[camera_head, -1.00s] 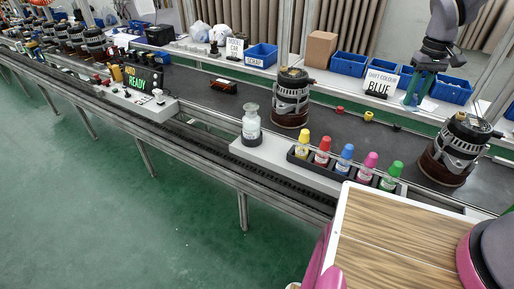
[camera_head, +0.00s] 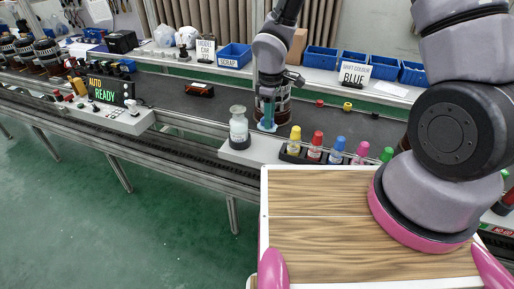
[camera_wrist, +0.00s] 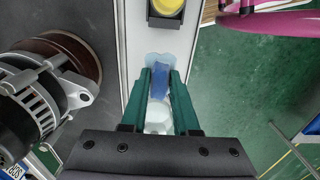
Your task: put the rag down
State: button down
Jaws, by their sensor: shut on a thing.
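My gripper (camera_head: 267,112) has teal fingers and hangs in front of the alternator (camera_head: 284,105), just right of the white bottle (camera_head: 239,130). In the wrist view the fingers (camera_wrist: 159,74) are closed on the blue rag (camera_wrist: 158,59). The rag's pale edge spreads past the fingertips, and a darker blue fold lies between them. Its pale lower end also shows in the head view (camera_head: 266,128). A pale ledge (camera_wrist: 132,38) lies under the rag in the wrist view; I cannot tell whether the rag touches it. A whitish shape between the fingers is partly hidden.
A rack of colour-capped bottles (camera_head: 337,147) stands right of the gripper; a yellow cap (camera_wrist: 166,7) is close ahead in the wrist view. Another alternator view (camera_wrist: 50,85) is at left. Blue bins (camera_head: 322,60) and a shift-colour sign (camera_head: 355,72) stand behind. The wooden top (camera_head: 315,235) is bare.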

notch_tip(320, 180, down, 9)
jog(key=shift+f, duration=0.2)
dwell(0.3)
jog(key=shift+f, duration=0.1)
jog(key=c, duration=0.7)
grip_release()
jog(key=shift+o, duration=0.2)
